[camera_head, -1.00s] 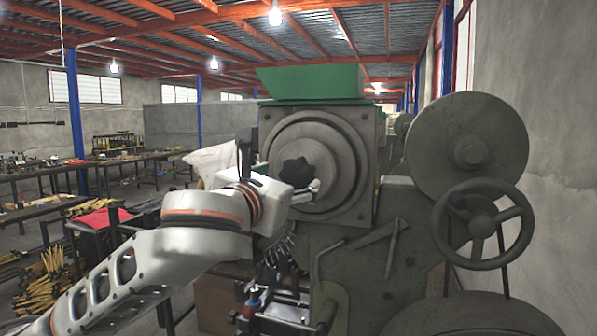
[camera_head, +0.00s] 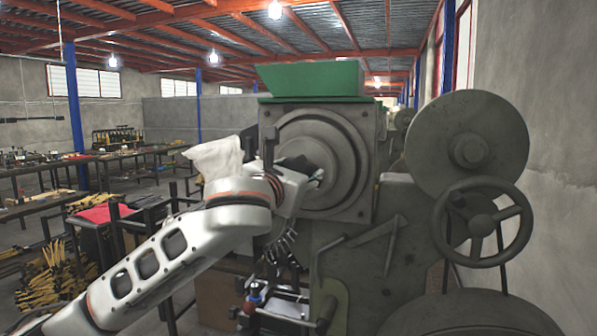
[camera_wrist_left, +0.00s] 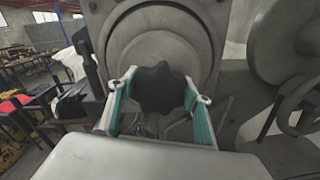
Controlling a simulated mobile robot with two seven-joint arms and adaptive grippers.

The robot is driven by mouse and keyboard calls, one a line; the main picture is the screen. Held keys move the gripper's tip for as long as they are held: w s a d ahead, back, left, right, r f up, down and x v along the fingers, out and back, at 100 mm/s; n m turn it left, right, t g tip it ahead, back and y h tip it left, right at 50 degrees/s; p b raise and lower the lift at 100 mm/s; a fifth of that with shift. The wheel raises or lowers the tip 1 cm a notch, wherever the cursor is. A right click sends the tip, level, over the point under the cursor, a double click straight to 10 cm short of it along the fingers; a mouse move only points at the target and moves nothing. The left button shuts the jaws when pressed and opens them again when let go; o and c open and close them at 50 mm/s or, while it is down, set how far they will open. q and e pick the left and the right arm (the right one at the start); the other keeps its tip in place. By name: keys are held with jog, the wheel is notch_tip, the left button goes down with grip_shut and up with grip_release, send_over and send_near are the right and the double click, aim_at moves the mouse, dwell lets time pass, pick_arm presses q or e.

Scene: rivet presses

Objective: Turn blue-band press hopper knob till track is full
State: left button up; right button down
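The hopper knob (camera_wrist_left: 160,88) is black and star-shaped, in the middle of the left wrist view on the press's round grey hopper face (camera_wrist_left: 185,35). In the head view the knob (camera_head: 296,163) is partly hidden by my left gripper (camera_head: 312,178). My left gripper (camera_wrist_left: 165,90) is open, with one teal-padded finger on each side of the knob. I cannot tell whether the fingers touch it. The press (camera_head: 362,215) is grey-green with a green hopper tray (camera_head: 312,79) on top. No blue band shows. The track cannot be made out. My right gripper is not in view.
A large disc (camera_head: 468,148) and a handwheel (camera_head: 482,222) stand on the right of the press. A lever and metal fittings (camera_head: 275,310) sit below my left gripper. Tables (camera_head: 95,165) and a white sack (camera_head: 215,158) are at the left. A wall closes the right side.

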pick_arm(q)
jog(key=c, duration=0.4)
jog(key=shift+n, duration=0.3)
jog(key=n, duration=0.4)
jog(key=shift+a+n, duration=0.1)
jog(key=shift+n, duration=0.2)
jog(key=n, duration=0.4)
jog(key=shift+a+n, duration=0.1)
jog(key=shift+n, duration=0.2)
jog(key=n, duration=0.5)
jog(key=shift+w+f, duration=0.1)
jog(key=shift+f, duration=0.05)
jog(key=n, duration=0.5)
jog(key=shift+a+f+n, duration=0.1)
jog(key=shift+n, duration=0.3)
